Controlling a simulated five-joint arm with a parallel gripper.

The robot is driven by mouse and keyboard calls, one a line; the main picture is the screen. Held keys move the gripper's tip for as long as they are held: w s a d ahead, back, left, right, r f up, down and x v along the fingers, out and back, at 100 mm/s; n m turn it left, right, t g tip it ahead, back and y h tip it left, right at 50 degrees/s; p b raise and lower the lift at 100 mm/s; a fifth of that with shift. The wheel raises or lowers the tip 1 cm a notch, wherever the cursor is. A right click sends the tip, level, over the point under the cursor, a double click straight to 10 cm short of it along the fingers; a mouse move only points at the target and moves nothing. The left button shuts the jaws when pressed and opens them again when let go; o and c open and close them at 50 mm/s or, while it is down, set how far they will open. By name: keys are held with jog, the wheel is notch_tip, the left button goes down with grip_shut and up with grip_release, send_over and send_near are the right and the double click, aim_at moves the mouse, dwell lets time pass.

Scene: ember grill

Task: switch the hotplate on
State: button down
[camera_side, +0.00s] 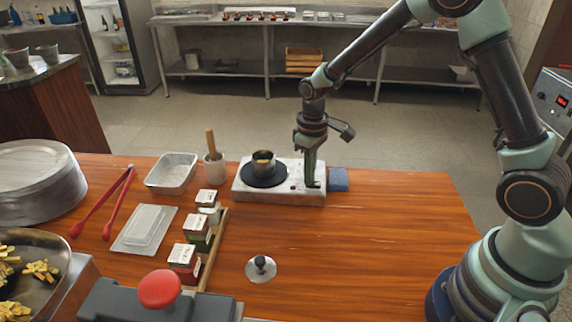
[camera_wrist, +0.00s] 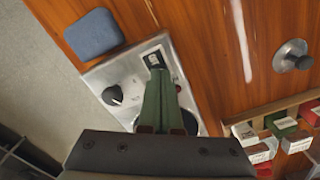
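The hotplate (camera_side: 290,196) is a pale metal box with a round dark burner at its left. A small metal pot (camera_side: 264,163) with something yellow inside stands on the burner. My gripper (camera_side: 312,185) points down over the hotplate's right end. In the wrist view, its green fingers (camera_wrist: 159,74) lie side by side, closed, with nothing seen between them. A black knob (camera_wrist: 112,95) sits apart from the fingers.
A blue pad (camera_side: 338,180) lies against the hotplate's right end. A lid (camera_side: 261,269), a rack of small boxes (camera_side: 197,235), red tongs (camera_side: 120,200) and a foil tray (camera_side: 171,173) are on the wooden table. The table's right side is clear.

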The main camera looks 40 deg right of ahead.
jog(key=shift+r, duration=3.45)
jog(key=s+d+r+m+t, duration=0.1)
jog(key=s+r+m+t, duration=0.2)
jog(key=s+r, duration=0.9)
jog(key=s+t, duration=0.2)
jog(key=shift+s+d+r+t, duration=0.15)
jog(key=shift+d+r+t, duration=0.05)
jog(key=shift+r+t, duration=0.1)
